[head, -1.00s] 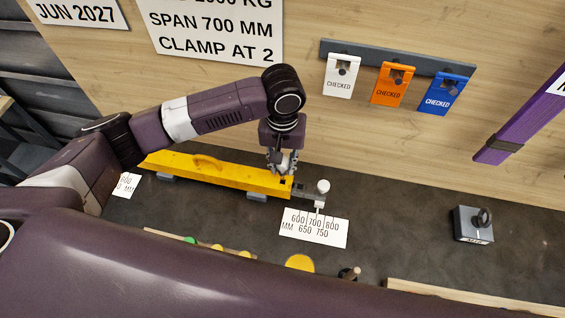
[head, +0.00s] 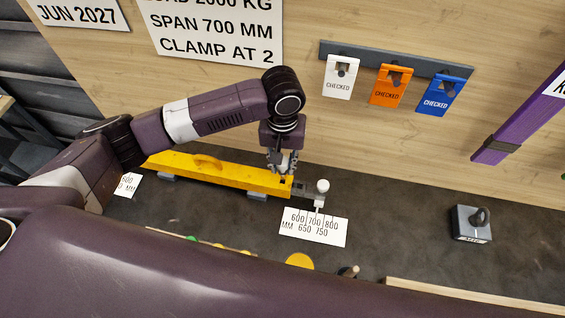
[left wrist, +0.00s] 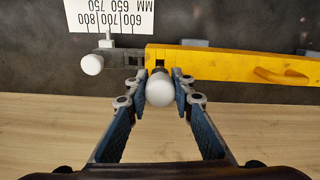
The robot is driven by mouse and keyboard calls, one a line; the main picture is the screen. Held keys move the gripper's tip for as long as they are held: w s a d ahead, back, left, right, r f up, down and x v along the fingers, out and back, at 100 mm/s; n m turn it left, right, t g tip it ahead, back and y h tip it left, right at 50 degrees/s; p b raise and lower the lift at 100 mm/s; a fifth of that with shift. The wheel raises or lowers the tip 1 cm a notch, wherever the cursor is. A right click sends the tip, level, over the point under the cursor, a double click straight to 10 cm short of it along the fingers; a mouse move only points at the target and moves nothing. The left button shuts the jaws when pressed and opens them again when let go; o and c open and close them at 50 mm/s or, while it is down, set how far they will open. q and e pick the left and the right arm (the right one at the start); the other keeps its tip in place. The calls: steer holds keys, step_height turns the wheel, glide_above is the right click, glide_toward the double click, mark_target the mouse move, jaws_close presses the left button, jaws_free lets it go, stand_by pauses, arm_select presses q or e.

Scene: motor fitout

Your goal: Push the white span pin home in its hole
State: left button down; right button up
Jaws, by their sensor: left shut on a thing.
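My left gripper (head: 283,164) is over the right end of the yellow beam (head: 215,174), pointing down. In the left wrist view, its jaws (left wrist: 161,88) are shut on the white span pin (left wrist: 160,93), whose round white head shows between the fingertips. A short dark part shows between the head and the beam end (left wrist: 215,58). A dark square hole shows in the beam there; how deep the pin sits cannot be told. A grey slide (head: 308,192) sticks out of the beam end and bears a separate white knob (head: 323,186). My right gripper is out of view.
A white scale card (head: 314,228) marked 600 to 800 lies by the slide. White, orange and blue CHECKED tags (head: 388,86) hang on the wall rail. The bench between is clear.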

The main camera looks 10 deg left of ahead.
mark_target(283, 172)
arm_select(q)
steer(key=shift+f, duration=0.95)
steer(key=shift+f+b, duration=0.75)
steer(key=shift+f, duration=0.95)
steer(key=c, duration=1.6)
jaws_free()
steer(key=shift+r, duration=0.2)
step_height(283, 172, up, 12)
steer(key=shift+f, duration=0.15)
steer(key=shift+f, duration=0.1)
